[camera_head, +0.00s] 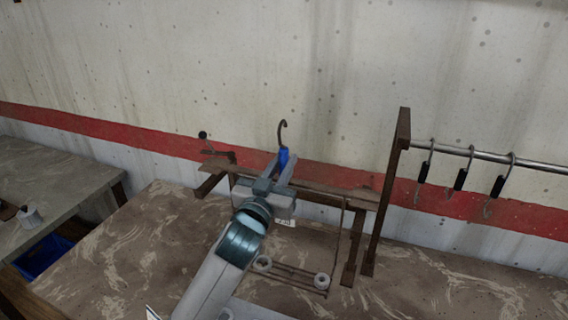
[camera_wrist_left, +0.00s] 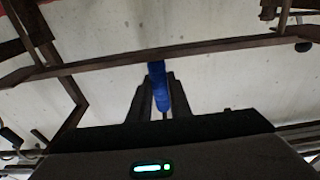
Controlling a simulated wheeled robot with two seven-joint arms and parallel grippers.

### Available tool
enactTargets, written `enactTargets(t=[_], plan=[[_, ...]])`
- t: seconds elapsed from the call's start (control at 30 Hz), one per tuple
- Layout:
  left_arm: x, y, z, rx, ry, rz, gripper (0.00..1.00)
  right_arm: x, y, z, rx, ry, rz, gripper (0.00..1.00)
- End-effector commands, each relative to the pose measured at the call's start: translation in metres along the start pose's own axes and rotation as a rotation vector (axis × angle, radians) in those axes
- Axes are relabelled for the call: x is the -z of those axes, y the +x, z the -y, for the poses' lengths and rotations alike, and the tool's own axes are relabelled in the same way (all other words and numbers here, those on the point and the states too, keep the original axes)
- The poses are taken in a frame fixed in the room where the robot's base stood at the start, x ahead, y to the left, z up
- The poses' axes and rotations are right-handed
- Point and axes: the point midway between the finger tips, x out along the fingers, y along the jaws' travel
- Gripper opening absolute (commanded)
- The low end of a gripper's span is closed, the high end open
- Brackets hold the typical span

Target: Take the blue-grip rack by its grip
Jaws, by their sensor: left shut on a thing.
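The blue-grip rack shows a blue grip (camera_head: 284,155) with a dark curved hook (camera_head: 283,130) rising above it. My left gripper (camera_head: 282,168) comes up from below and is shut on the blue grip. In the left wrist view the blue grip (camera_wrist_left: 160,88) is between the two dark fingers. Thin brown rods and two pale round pieces (camera_head: 322,281) show below and right of the gripper; my arm hides part of this area, so I cannot tell how they join the grip. My right gripper is not in view.
A brown wooden stand (camera_head: 359,240) with a crossbar is close behind the gripper. To the right, a post (camera_head: 400,130) carries a metal rail (camera_head: 487,155) with several black-grip hooks. The marbled table (camera_head: 160,230) has clear room at left. Another table (camera_head: 50,185) stands further left.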

Motion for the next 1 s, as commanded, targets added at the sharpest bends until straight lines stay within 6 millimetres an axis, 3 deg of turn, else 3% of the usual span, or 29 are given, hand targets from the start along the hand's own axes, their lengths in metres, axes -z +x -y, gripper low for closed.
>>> enactTargets(t=[0.17, 0.67, 1.0], plan=[[0.010, 0.001, 0.000, -0.001, -0.001, -0.004, 0.00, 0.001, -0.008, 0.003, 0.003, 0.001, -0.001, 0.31], [0.011, 0.001, 0.000, -0.001, -0.001, -0.004, 0.00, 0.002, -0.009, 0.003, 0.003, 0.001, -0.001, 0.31], [0.014, -0.015, 0.000, -0.001, -0.002, -0.004, 0.00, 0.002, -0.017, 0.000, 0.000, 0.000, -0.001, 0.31]])
